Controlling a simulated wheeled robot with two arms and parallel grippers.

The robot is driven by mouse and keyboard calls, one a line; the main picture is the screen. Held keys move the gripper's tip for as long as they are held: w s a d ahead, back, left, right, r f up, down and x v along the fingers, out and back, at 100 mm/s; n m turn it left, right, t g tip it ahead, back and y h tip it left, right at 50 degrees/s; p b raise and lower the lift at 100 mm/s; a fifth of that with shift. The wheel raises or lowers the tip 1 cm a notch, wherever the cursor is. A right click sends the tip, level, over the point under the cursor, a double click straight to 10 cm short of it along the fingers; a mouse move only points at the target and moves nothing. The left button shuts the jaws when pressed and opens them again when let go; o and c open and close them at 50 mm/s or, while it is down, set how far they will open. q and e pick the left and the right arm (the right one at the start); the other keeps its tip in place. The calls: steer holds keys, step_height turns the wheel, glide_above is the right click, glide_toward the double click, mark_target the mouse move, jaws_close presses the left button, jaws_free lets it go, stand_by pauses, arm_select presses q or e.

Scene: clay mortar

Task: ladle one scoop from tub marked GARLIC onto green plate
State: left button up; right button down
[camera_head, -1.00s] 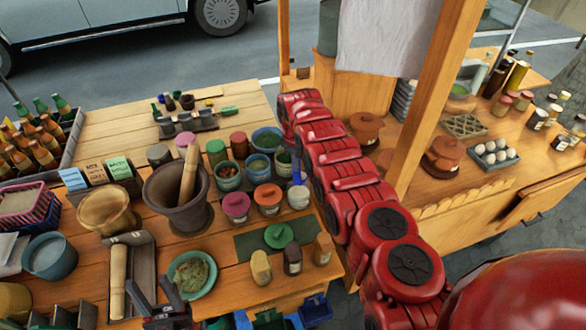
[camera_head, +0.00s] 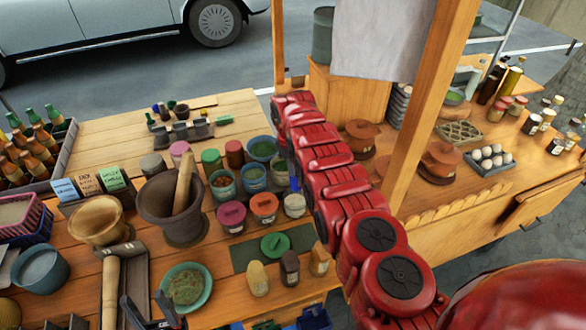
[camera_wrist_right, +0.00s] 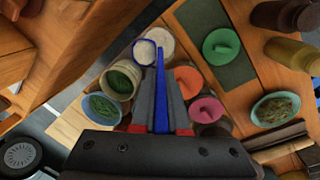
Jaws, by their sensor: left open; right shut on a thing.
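My right gripper (camera_wrist_right: 161,100) is shut on the blue ladle (camera_wrist_right: 160,75). The ladle's blue-rimmed bowl, pale inside, is at or over the mouth of a cream-white tub (camera_wrist_right: 162,36); I cannot tell its depth or load. In the head view this tub (camera_head: 294,205) stands at the right of the tub group, its label unreadable; my red right arm hides most of the gripper. The green plate (camera_head: 207,293) lies at front centre with a brownish-green heap on it, and shows at right in the wrist view (camera_wrist_right: 290,98). My left gripper (camera_head: 150,316) is open and empty, left of the plate.
Pink-lidded (camera_head: 232,217) and orange-lidded (camera_head: 264,207) tubs stand left of the white tub, open tubs behind. A green lid (camera_head: 275,245) lies on a dark green mat (camera_head: 242,259) with several small jars in front. A mortar with pestle (camera_head: 171,208) stands left. A wooden post (camera_head: 425,100) rises right.

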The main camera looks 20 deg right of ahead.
steer(key=shift+r+m+b, duration=0.25)
steer(key=shift+m+b, duration=0.05)
steer(key=shift+b, duration=0.05)
steer(key=shift+a, duration=0.15)
